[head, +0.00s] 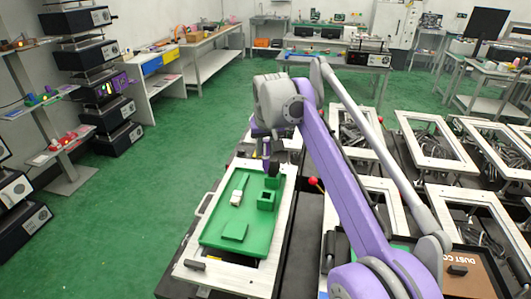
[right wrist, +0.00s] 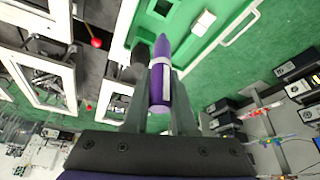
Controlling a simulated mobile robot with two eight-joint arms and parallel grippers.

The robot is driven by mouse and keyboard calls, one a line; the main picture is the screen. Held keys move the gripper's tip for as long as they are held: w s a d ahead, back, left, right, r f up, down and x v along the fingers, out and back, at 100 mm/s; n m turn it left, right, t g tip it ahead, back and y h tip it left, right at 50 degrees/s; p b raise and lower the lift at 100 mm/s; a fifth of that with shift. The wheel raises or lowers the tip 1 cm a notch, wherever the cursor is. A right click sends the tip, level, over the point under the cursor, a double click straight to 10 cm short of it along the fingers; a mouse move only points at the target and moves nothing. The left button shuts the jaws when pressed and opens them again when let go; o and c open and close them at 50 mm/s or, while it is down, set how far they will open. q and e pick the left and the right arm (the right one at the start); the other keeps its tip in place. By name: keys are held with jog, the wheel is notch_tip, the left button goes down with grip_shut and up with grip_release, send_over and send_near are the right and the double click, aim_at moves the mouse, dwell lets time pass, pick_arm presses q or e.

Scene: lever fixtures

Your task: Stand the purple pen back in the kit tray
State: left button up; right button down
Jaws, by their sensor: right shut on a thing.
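The purple pen (right wrist: 160,75) has a pointed tip and a pale strip along its side. My right gripper (right wrist: 160,85) is shut on it, with the tip sticking out beyond the fingers. The tray holds a square green holder with a dark opening (head: 265,201), a flat green block (head: 235,231) and a small white piece (head: 236,198). The tray's green rim (right wrist: 118,50) also shows in the right wrist view. My left gripper is out of view.
The tray sits in a white frame (head: 190,262) on a dark bench. A red-knobbed lever (head: 313,181) stands just right of it. More white frames (head: 428,143) with dark openings lie to the right. Green floor (head: 150,175) is clear to the left.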

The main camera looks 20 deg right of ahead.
aim_at(266, 167)
jog(key=shift+s+d+f+b, duration=0.1)
jog(key=shift+s+f+b, duration=0.05)
jog(key=shift+f+b, duration=0.7)
notch_tip(266, 167, down, 5)
jog(key=b, duration=0.4)
jog(key=shift+f+b, duration=1.4)
jog(key=shift+f, duration=1.4)
jog(key=c, duration=0.7)
grip_release()
jog(key=shift+o, duration=0.2)
jog(key=shift+r, duration=0.1)
jog(key=p+v, duration=0.2)
jog(key=v, duration=0.8)
jog(key=shift+r, duration=0.3)
